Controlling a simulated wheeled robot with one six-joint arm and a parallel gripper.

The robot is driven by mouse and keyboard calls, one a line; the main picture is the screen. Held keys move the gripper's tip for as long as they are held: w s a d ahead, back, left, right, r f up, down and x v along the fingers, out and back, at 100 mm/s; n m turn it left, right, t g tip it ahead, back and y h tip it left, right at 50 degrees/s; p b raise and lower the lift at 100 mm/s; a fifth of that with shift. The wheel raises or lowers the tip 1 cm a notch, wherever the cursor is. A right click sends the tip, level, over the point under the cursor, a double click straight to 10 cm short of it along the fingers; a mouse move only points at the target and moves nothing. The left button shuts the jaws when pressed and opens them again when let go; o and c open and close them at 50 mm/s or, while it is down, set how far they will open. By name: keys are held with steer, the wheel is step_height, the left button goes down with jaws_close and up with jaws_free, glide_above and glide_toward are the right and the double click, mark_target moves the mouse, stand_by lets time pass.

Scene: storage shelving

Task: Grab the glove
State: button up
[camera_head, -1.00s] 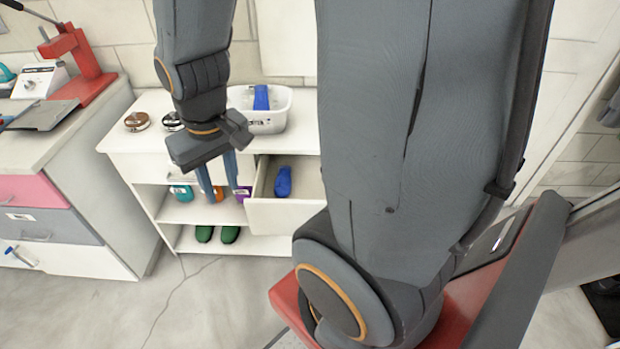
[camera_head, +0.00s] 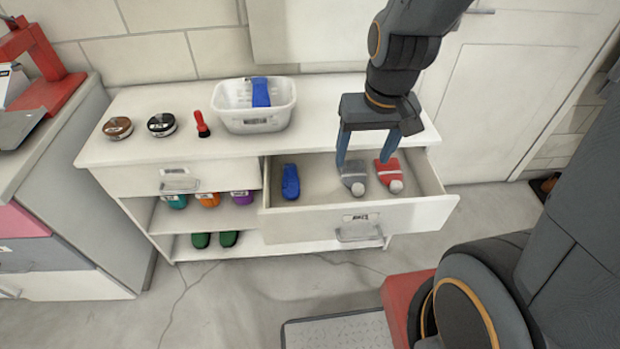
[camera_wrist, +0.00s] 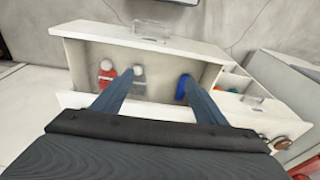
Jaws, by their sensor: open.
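I cannot tell for certain which thing is the glove. A blue item (camera_head: 261,92) hangs over the back of a white basin (camera_head: 284,112) on the cabinet top. Another blue item (camera_head: 290,183) lies at the left inside the open drawer (camera_head: 305,218); it also shows in the wrist view (camera_wrist: 182,88). My gripper (camera_head: 364,163) is open and empty, pointing down above the right half of the drawer. In the wrist view my gripper (camera_wrist: 157,77) shows both fingers spread, with nothing between them held.
A grey tube (camera_head: 353,179) and a red tube (camera_head: 389,175) lie in the drawer near my fingers. Two round tins (camera_head: 117,128) and a red brush (camera_head: 201,124) stand on the cabinet top. Green shoes (camera_head: 215,240) sit on the lower shelf.

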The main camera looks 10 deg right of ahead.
steer(key=w+a+f+t+b, duration=0.2)
steer(key=w+a+f+b, duration=0.4)
steer(key=w+a+f, duration=0.45)
steer(key=t+b, duration=0.2)
steer(key=b, duration=0.4)
glide_toward(290, 179)
steer(key=shift+a+f+h, duration=0.3)
steer(key=shift+f, duration=0.4)
steer(key=shift+b+x, duration=0.4)
steer(key=shift+x, duration=1.15)
steer(key=x, duration=0.5)
steer(key=shift+w+d+r, duration=0.1)
steer(key=shift+w, duration=0.05)
steer(key=c, duration=1.1)
steer(key=shift+c, duration=0.2)
steer(key=shift+r, duration=0.15)
